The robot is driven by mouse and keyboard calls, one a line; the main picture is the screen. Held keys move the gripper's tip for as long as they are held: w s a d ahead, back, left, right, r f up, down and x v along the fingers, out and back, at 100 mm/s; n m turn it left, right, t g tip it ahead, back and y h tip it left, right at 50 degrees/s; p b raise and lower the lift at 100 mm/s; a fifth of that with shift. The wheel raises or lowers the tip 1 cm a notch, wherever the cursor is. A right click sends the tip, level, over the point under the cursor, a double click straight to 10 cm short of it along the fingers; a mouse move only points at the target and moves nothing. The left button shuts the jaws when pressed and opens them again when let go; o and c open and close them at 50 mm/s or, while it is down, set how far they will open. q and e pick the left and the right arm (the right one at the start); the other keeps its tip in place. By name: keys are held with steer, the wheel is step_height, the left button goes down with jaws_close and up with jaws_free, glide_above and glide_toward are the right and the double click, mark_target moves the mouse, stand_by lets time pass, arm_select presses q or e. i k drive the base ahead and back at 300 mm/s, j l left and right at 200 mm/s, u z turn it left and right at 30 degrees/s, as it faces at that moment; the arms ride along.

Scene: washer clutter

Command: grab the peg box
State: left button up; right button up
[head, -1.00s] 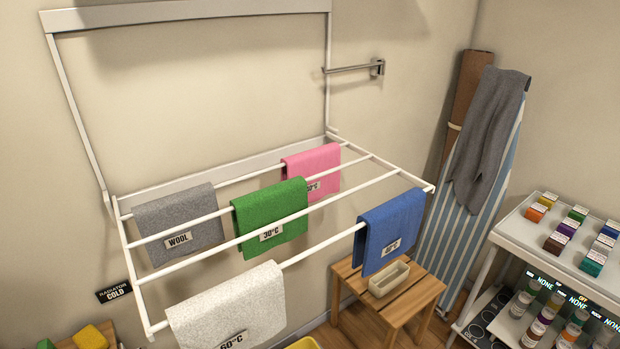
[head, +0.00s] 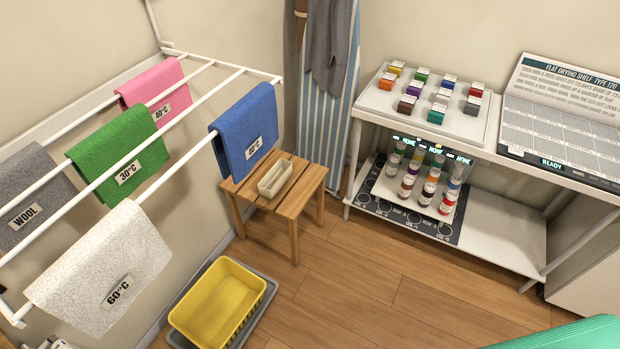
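A small cream open-topped box (head: 275,178), which looks like the peg box, sits on the wooden slatted stool (head: 290,200) in the head view, left of centre. It looks empty, though its inside is small and hard to make out. The blue cloth (head: 245,140) hangs just to its left and above.
A drying rack (head: 120,190) with several hanging cloths juts out on the left. A yellow basket (head: 217,300) on a grey tray stands on the floor before the stool. A white shelf unit (head: 480,145) stands right. Wooden floor (head: 370,290) is clear between. A teal object (head: 565,335) is at bottom right.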

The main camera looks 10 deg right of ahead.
mark_target(273, 182)
steer(key=i+l+z, duration=0.15)
steer(key=i+l, duration=0.15)
steer(key=i, duration=0.15)
steer(key=i+l+z, duration=0.15)
steer(key=i, duration=0.3)
steer(key=i+l+z, duration=0.15)
steer(key=i+l, duration=0.15)
steer(key=i, duration=0.15)
